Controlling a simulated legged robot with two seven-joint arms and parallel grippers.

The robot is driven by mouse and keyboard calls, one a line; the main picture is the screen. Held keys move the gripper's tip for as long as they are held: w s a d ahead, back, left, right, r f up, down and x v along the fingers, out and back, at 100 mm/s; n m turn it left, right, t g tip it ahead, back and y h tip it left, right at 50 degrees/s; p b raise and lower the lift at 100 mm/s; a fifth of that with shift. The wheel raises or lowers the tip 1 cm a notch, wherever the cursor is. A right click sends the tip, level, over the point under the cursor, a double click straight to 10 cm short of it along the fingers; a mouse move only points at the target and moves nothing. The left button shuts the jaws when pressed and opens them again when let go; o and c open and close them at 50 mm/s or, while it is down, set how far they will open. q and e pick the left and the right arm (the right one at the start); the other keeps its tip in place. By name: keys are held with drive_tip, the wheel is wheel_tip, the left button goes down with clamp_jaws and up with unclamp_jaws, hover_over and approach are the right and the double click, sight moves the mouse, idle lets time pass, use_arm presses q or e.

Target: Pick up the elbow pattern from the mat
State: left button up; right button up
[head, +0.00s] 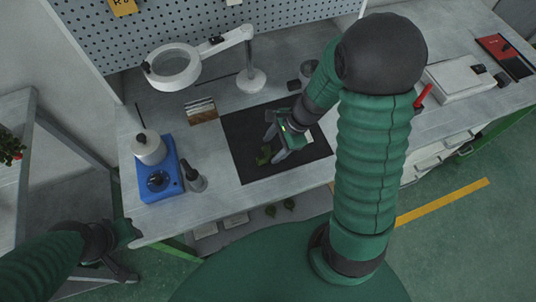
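The gripper's body hides part of the mat. My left gripper (122,255) is low at the left, off the bench's front left corner and far from the mat. Its fingers are dark and unclear.
A white wax pot on a blue base (161,182) stands left of the mat, with a small dark tool holder (193,178) beside it. A card block (201,111) and a magnifier lamp (253,80) stand behind. A white box (458,78) is at the right.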

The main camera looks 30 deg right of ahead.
drive_tip(key=shift+s+a, duration=0.2)
drive_tip(key=shift+a, duration=0.45)
drive_tip(key=shift+a+r, duration=0.1)
drive_tip(key=shift+a, duration=0.35)
drive_tip(key=shift+c, duration=1.2)
drive_tip(key=shift+w, duration=0.1)
drive_tip(key=shift+c, duration=1.1)
drive_tip(key=shift+d, duration=0.2)
drive_tip(key=shift+c, duration=1.1)
drive_tip(key=shift+d, duration=0.25)
drive_tip(key=shift+c, duration=1.3)
use_arm(q)
drive_tip(key=shift+s+a, duration=0.1)
drive_tip(key=shift+a, duration=0.3)
use_arm(e)
drive_tip(key=shift+d, duration=0.2)
drive_tip(key=shift+c, duration=0.3)
